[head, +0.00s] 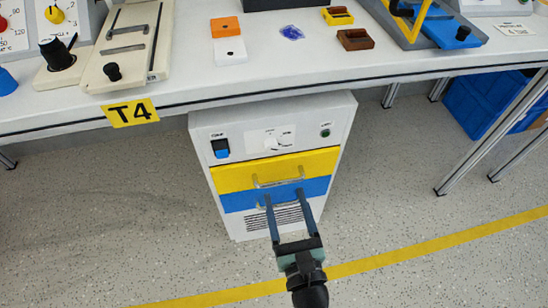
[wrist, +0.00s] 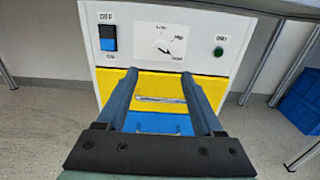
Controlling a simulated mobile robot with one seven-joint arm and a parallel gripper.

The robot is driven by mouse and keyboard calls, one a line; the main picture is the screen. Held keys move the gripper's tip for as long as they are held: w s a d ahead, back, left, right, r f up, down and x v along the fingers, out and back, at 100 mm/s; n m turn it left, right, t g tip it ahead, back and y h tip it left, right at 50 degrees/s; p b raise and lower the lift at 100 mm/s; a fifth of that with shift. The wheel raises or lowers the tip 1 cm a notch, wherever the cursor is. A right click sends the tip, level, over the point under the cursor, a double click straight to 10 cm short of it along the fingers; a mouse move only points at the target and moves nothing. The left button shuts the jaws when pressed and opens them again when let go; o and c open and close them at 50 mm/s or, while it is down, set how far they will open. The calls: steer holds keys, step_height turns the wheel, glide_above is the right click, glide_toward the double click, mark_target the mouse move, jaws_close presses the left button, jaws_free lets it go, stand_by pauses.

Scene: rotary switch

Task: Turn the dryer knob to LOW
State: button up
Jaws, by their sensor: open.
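The dryer (head: 205,150) is a white cabinet under the workbench, with a yellow and a blue drawer band. Its knob (wrist: 163,46) sits on a white dial plate in the middle of the top panel; the plate also shows in the head view (head: 262,142). The knob's dark pointer seems to point to the lower right. Small labels stand above and to the right of it, too blurred to read surely. My gripper (head: 285,197) is open and empty. It is in front of the drawers, below the knob and apart from it; its fingers also show in the wrist view (wrist: 159,74).
A blue rocker switch (head: 220,148) is left of the knob and a green button (head: 325,133) is right of it. The workbench edge (head: 330,81) overhangs the dryer. Bench legs and a blue crate (head: 490,104) stand at right. The floor around the dryer is clear.

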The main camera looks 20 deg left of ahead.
mark_target(272, 150)
steer(key=b+x, duration=0.2)
steer(key=x, duration=1)
jaws_close()
